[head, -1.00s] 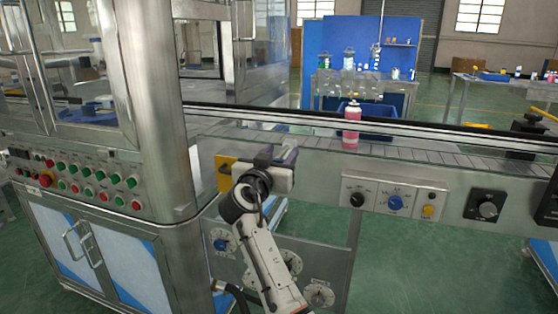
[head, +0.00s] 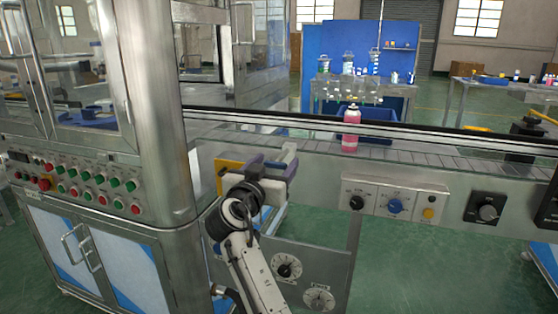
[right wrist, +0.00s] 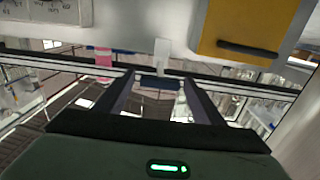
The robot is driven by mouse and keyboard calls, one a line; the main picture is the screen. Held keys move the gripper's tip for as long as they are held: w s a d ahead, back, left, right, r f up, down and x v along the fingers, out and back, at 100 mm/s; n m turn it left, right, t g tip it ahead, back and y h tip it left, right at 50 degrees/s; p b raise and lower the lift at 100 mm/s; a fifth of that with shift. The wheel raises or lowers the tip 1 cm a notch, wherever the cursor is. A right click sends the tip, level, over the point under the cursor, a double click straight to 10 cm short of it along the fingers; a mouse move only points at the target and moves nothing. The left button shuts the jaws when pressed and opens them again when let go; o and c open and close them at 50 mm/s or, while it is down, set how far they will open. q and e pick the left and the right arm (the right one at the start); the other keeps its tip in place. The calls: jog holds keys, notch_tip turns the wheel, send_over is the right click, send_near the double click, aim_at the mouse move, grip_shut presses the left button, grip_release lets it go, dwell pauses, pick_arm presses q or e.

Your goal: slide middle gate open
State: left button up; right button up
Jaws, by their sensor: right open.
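A white tab (right wrist: 161,50), which may be the gate's handle, stands in the right wrist view between and beyond my fingertips. In the head view a pale bar (head: 290,149) shows at the conveyor's front edge, beside my right gripper. My right gripper (head: 272,166) is open and empty in front of the machine. Its two fingers (right wrist: 163,90) are spread apart in the right wrist view. I cannot tell whether they touch the tab. Most of the gate cannot be made out. My left gripper is not in view.
A pink can (head: 350,128) stands upright on the conveyor (head: 420,155). A yellow plate (head: 228,178) is left of my gripper. A knob panel (head: 395,195) is to the right, with dials (head: 287,266) below. A steel cabinet (head: 95,235) borders the left.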

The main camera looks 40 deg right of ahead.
jog(key=v, duration=0.6)
jog(key=shift+s+a, duration=0.2)
jog(key=shift+a, duration=0.05)
